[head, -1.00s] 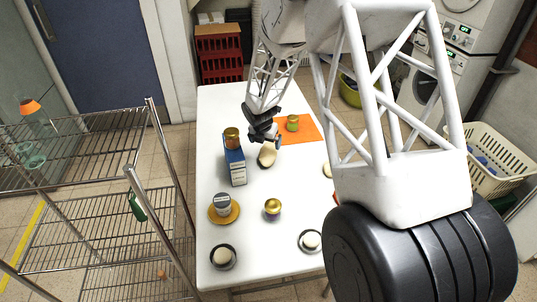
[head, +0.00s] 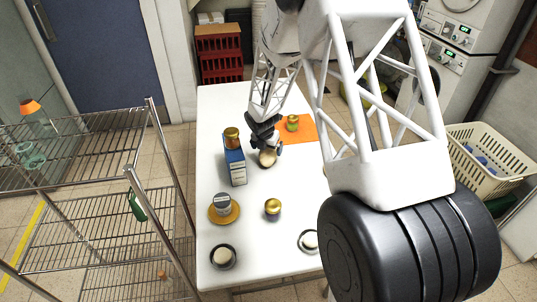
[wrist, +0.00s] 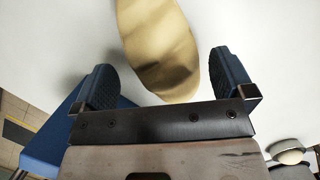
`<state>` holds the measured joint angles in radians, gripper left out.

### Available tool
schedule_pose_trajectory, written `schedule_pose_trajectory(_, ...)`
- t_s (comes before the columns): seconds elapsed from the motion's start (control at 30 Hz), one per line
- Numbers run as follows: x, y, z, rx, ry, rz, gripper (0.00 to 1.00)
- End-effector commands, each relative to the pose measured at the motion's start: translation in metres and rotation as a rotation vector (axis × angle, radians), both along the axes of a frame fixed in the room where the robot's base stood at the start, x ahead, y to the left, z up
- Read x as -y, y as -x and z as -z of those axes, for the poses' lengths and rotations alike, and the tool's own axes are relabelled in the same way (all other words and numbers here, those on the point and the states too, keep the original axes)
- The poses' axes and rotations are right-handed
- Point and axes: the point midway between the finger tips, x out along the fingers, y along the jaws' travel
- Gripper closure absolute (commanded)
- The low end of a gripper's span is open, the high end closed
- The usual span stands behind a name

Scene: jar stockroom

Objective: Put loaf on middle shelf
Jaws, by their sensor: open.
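The loaf (head: 267,160) is a tan oval lying on the white table, next to the blue box. My gripper (head: 266,148) is low over the loaf and hides part of it. In the wrist view the loaf (wrist: 160,45) lies between the two open fingers (wrist: 165,85), and the fingers look clear of it. The wire shelf rack (head: 100,232) stands at the left of the table. Its middle shelf cannot be told for certain from this view; an upper shelf (head: 75,135) and a lower one show.
A blue box (head: 236,168) with a jar (head: 231,137) on top stands just left of the loaf. A jar on a yellow plate (head: 237,214), a gold-lidded jar (head: 272,208) and bowls (head: 223,257) stand nearer.

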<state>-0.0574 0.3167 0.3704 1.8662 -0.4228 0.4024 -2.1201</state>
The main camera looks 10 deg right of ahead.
Motion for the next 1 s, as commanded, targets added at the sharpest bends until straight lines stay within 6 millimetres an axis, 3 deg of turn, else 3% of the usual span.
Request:
schedule_pose_trajectory(0.33, 0.006, -0.007, 0.032, 0.0, 0.0, 0.0, 0.0)
schedule_pose_trajectory(0.93, 0.007, -0.007, 0.034, 0.0, 0.0, 0.0, 0.0)
schedule_pose_trajectory(1.0, 0.007, -0.007, 0.034, 0.0, 0.0, 0.0, 0.08)
